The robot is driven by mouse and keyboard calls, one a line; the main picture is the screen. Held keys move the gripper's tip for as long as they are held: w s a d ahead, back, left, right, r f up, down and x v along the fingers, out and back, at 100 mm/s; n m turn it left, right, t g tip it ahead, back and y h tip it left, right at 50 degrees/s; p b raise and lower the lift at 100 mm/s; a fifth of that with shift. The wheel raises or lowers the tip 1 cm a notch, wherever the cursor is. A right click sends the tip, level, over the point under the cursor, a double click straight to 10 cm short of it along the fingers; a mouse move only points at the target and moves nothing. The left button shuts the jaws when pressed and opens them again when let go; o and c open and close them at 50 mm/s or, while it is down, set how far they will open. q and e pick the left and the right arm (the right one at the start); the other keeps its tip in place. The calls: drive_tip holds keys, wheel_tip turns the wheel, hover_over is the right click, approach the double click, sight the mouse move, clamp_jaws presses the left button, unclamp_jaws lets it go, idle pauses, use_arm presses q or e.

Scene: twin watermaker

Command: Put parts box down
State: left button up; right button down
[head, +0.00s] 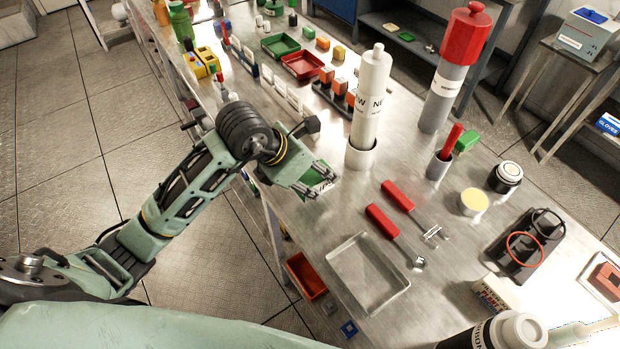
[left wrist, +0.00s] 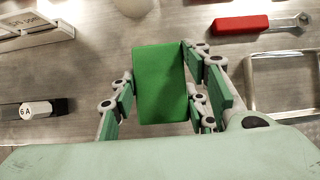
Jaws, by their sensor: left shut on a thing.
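In the left wrist view the green box (left wrist: 160,82) sits between the two fingers. My left gripper (head: 312,188) is shut on it near the table's left edge. Whether the box touches the steel table (head: 330,225) is hard to tell. My right gripper is out of view.
Racks and red and green trays (head: 302,65) fill the far side. A small bare patch lies between gripper and wrenches.

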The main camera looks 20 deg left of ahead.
sight(310, 183)
use_arm(q)
drive_tip(key=shift+w+a+f, duration=0.45)
drive_tip(key=shift+w, duration=0.1)
wheel_tip(310, 183, down, 3)
drive_tip(key=shift+f+p, duration=0.1)
drive_tip(key=shift+p, duration=0.55)
drive_tip(key=shift+f, duration=0.35)
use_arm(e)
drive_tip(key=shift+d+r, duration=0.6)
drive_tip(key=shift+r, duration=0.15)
use_arm(q)
drive_tip(key=shift+f, duration=0.2)
drive_tip(key=o, duration=1.3)
drive_tip(key=shift+c, duration=0.2)
drive_tip(key=shift+r, duration=0.1)
